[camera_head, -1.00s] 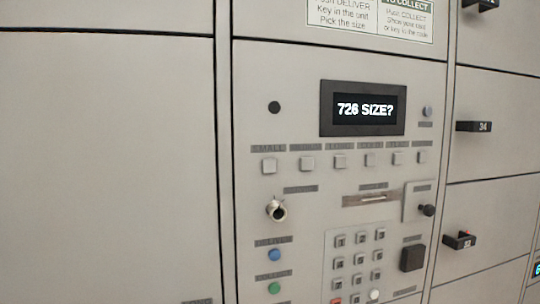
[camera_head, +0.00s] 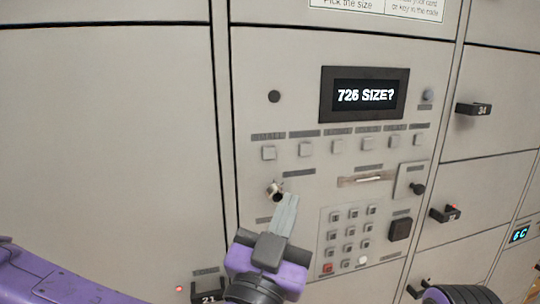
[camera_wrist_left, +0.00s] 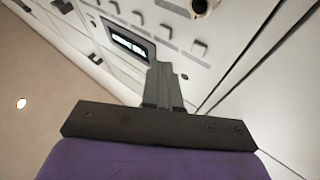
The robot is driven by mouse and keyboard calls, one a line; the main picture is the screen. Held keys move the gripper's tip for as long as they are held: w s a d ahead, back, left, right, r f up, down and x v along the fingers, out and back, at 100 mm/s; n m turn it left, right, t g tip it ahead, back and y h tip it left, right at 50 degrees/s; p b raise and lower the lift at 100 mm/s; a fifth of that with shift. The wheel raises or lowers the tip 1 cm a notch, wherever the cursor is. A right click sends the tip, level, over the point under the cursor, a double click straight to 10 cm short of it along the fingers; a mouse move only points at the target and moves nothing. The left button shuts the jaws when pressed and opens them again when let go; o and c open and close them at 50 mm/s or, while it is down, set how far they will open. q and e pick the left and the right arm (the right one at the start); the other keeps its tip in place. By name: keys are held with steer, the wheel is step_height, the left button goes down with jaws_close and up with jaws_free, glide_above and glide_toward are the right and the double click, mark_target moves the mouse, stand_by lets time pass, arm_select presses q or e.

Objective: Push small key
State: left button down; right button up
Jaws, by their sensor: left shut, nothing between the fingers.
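The small key (camera_head: 268,153) is the leftmost grey square button in the row below the display, under a label that reads SMALL in the earlier view. In the left wrist view it appears to be the button (camera_wrist_left: 199,48) nearest the lock. My left gripper (camera_head: 288,200) is shut and empty, with its fingertips below and a little right of the small key, beside the metal key lock (camera_head: 275,190). The fingertips (camera_wrist_left: 160,68) also show in the left wrist view, apart from the button in the picture. The display (camera_head: 364,95) reads "726 SIZE?".
Several more size buttons (camera_head: 337,145) continue the row to the right. A number keypad (camera_head: 351,231) is right of my gripper, with a card slot (camera_head: 366,180) above it. Locker handles (camera_head: 473,109) stick out on the right. Part of my right arm shows at the bottom right.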

mark_target(269, 153)
arm_select(q)
steer(key=shift+m+t+h, duration=0.4)
steer(key=shift+t, duration=0.1)
steer(key=r, duration=0.1)
steer(key=s+r, duration=0.1)
steer(key=r, duration=0.1)
steer(key=s+r, duration=0.1)
steer(key=shift+d+r, duration=0.15)
steer(key=shift+r, duration=0.1)
steer(key=shift+w, duration=0.1)
steer(key=shift+w+a+p, duration=0.25)
steer(key=shift+w+a, duration=0.2)
steer(key=shift+w, duration=0.9)
steer(key=shift+w+a+p, duration=0.3)
steer(key=shift+w+a, duration=0.15)
steer(key=shift+w, duration=0.95)
steer(key=shift+w+a+p, duration=0.25)
steer(key=shift+w+a, duration=0.2)
steer(key=shift+w, duration=0.9)
steer(key=shift+w, duration=0.1)
steer(key=shift+w+a, duration=0.15)
steer(key=shift+w, duration=0.1)
